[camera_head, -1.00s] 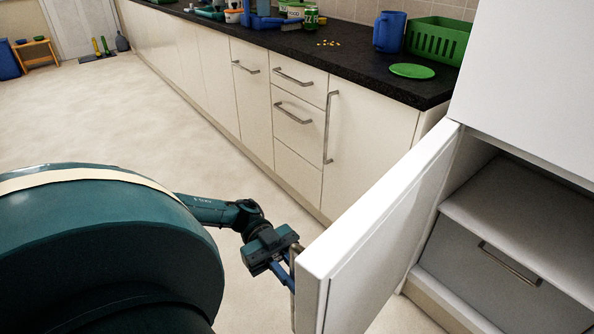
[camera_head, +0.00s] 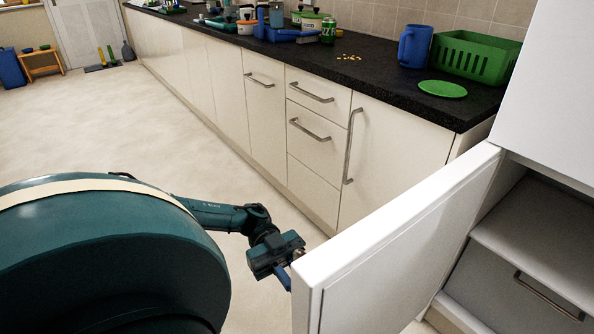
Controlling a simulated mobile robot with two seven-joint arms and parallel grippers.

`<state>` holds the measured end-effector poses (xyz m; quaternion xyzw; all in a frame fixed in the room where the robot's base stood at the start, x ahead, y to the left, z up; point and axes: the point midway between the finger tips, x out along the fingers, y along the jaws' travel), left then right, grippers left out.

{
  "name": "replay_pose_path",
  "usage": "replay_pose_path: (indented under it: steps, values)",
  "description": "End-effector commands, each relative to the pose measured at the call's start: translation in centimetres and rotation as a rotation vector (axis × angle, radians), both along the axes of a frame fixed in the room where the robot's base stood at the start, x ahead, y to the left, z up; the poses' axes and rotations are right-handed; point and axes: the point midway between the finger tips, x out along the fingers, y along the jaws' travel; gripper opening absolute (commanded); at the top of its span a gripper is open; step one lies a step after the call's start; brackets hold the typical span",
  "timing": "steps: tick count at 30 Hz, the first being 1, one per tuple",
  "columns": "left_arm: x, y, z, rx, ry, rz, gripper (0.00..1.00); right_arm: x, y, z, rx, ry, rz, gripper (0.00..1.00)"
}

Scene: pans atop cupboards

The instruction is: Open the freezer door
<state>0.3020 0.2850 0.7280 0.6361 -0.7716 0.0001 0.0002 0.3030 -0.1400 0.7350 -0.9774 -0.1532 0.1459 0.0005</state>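The white freezer door (camera_head: 400,240) stands swung wide open, its edge towards me at the lower middle. The freezer compartment (camera_head: 540,235) is exposed at the right, with a grey drawer (camera_head: 515,290) inside. My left gripper (camera_head: 287,275) is at the door's free edge, on the outer side. Its fingers are largely hidden behind the door edge, so I cannot tell whether they are shut on the handle. The handle is hidden. My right gripper is not in view.
A row of white cupboards (camera_head: 225,95) with a black worktop (camera_head: 385,78) runs behind the door. A blue jug (camera_head: 414,46), a green basket (camera_head: 475,57) and a green lid (camera_head: 442,89) stand on it. The floor (camera_head: 150,130) at left is clear.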

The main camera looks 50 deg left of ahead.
Motion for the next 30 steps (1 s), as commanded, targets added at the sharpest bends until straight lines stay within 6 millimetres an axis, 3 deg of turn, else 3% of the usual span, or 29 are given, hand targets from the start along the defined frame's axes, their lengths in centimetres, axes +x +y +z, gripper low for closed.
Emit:
replay_pose_path:
  steps: [14,15,20,30]
  values:
    - [-0.06,0.05,-0.20,0.005,0.003,0.000,0.00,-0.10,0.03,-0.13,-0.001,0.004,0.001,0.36]
    - [-0.06,0.04,-0.20,0.005,0.003,0.000,0.17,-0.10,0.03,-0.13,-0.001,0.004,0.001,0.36]
    - [-0.02,0.04,-0.12,0.003,0.001,0.000,0.31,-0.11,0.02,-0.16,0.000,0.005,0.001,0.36]
    - [0.15,0.50,-0.10,0.002,0.000,0.002,0.32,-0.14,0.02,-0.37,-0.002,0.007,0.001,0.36]
